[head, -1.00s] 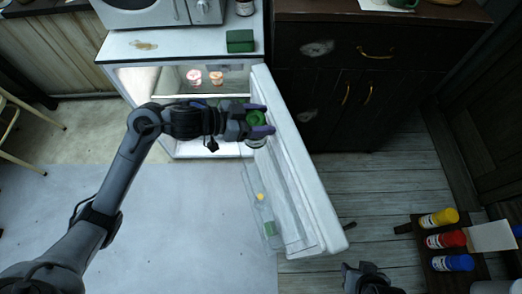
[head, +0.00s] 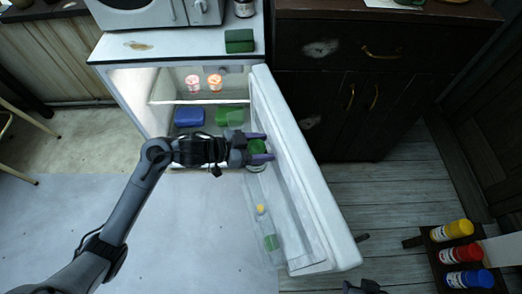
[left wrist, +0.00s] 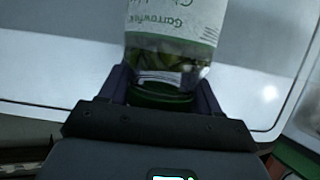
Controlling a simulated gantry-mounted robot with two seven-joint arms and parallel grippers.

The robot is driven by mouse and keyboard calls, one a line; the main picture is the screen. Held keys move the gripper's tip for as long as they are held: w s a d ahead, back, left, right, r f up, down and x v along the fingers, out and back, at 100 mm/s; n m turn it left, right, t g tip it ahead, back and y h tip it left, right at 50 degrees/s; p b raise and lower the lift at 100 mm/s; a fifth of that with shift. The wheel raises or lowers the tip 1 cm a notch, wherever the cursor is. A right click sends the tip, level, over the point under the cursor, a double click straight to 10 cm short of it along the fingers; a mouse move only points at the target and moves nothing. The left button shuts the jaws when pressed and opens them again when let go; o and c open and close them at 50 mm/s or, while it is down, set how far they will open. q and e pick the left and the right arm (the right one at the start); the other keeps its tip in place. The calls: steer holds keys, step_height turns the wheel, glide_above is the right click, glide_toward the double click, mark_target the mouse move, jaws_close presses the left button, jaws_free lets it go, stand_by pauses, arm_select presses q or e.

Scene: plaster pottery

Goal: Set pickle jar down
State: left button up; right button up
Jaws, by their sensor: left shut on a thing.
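The pickle jar (head: 256,162) has a green lid and a pale label. My left gripper (head: 258,150) is shut on it at the lid end, in front of the open fridge and beside the inner face of its door. In the left wrist view the jar (left wrist: 172,45) shows a white and green label, with green pickles behind the glass, and the gripper fingers (left wrist: 163,92) lie on both sides of the lid. What lies right under the jar is hidden. My right gripper is mostly out of the frame at the bottom of the head view.
The fridge door (head: 310,190) stands wide open, with a yellow-capped bottle (head: 265,228) in its rack. Inside the fridge are two small cups (head: 204,83), a blue container (head: 189,117) and a green container (head: 229,116). Paint bottles (head: 460,255) stand at the lower right.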

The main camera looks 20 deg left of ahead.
arm_select(q)
steer(key=shift+f, duration=0.35)
steer(key=shift+r, duration=0.1)
steer(key=shift+w, duration=0.1)
steer(key=o, duration=1.5)
steer(key=shift+f, duration=0.25)
steer(key=shift+r, duration=0.1)
